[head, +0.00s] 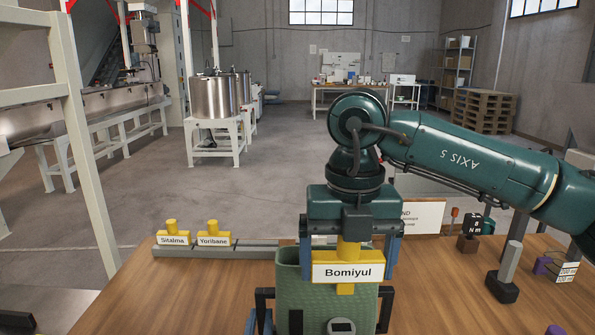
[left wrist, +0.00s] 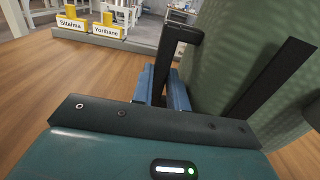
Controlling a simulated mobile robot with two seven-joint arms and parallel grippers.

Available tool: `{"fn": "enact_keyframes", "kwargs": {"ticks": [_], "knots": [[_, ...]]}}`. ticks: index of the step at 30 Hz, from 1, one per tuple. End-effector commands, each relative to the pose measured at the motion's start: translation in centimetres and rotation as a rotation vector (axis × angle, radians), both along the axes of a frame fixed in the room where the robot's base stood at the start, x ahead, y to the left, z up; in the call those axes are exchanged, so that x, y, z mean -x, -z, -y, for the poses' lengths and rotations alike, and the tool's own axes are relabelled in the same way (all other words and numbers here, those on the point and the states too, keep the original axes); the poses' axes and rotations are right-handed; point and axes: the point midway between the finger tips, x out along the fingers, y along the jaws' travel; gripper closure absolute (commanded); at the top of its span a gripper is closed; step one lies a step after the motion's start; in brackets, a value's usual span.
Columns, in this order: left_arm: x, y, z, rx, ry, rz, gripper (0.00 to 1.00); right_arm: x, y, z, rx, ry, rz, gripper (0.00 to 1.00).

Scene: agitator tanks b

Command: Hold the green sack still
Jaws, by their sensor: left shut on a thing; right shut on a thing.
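The green sack (head: 330,310) stands upright at the front of the wooden table, with black handles at its sides. It also fills the right of the left wrist view (left wrist: 235,65). My left gripper (head: 259,322) is low at the sack's left side, its blue fingers shut on the black left handle (head: 265,296). The fingers also show in the left wrist view (left wrist: 162,88). My right gripper (head: 348,250) is above the sack, shut on the yellow piece labelled Bomiyul (head: 348,260). That piece is upright at the sack's mouth; whether it touches the sack is unclear.
Yellow pieces labelled Sitalma (head: 173,238) and Yoribane (head: 213,239) stand on a grey rail (head: 190,252) at the back left. A grey post on a black base (head: 503,285) and a dark block (head: 473,228) stand to the right.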

Motion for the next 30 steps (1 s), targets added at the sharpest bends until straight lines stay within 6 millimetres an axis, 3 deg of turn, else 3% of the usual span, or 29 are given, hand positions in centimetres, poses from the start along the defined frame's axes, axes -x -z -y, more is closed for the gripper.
{"fn": "enact_keyframes", "kwargs": {"ticks": [5,6,15,23,30], "knots": [[0.1,0.5,0.0,-0.003,-0.001,-0.010,1.00,0.0,0.1,0.0,0.000,0.000,0.000,0.74],[0.1,0.5,0.0,-0.003,-0.001,-0.010,0.83,0.0,0.1,0.0,0.000,0.000,0.000,0.74],[0.0,0.2,0.0,-0.001,0.000,-0.004,0.59,0.0,0.0,0.0,0.000,0.000,0.000,0.74],[0.0,-0.2,0.0,0.001,0.000,0.000,0.59,0.0,0.0,0.0,0.000,0.000,0.000,0.74],[0.0,-3.8,0.0,0.003,0.000,0.004,0.59,0.0,0.0,0.0,0.000,0.000,0.000,0.74]]}}
